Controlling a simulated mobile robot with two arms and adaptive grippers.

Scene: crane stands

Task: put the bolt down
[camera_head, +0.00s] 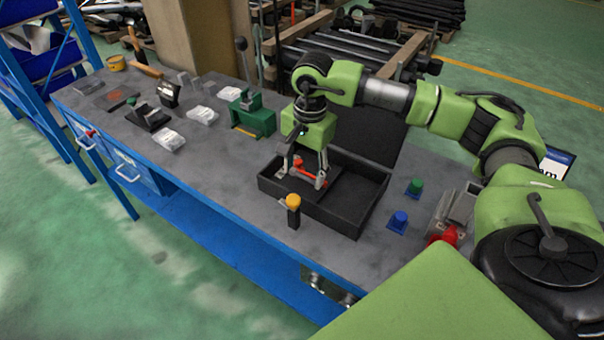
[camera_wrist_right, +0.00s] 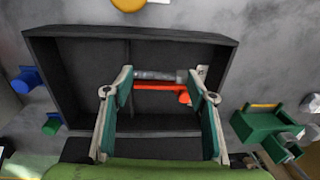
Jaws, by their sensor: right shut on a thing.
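My right gripper (camera_head: 309,168) is over the black tray (camera_head: 344,223), fingers pointing down. In the right wrist view its two fingers (camera_wrist_right: 163,84) stand wide apart, with the bolt (camera_wrist_right: 155,75), a grey metal rod, spanning between their tips. An orange-red bar (camera_wrist_right: 158,87) runs right along the bolt, with a rounded red end near one finger. I cannot tell whether the bar is part of the bolt. The tray (camera_wrist_right: 75,85) has a divider, and the bolt is over its larger part in the wrist view. Whether the bolt touches the tray floor is unclear. My left gripper is not in view.
A yellow-topped black post (camera_head: 293,212) stands just in front of the tray. Blue (camera_head: 398,221) and green (camera_head: 414,187) knobs stand right of it. The bench front strip (camera_head: 230,190) is clear.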

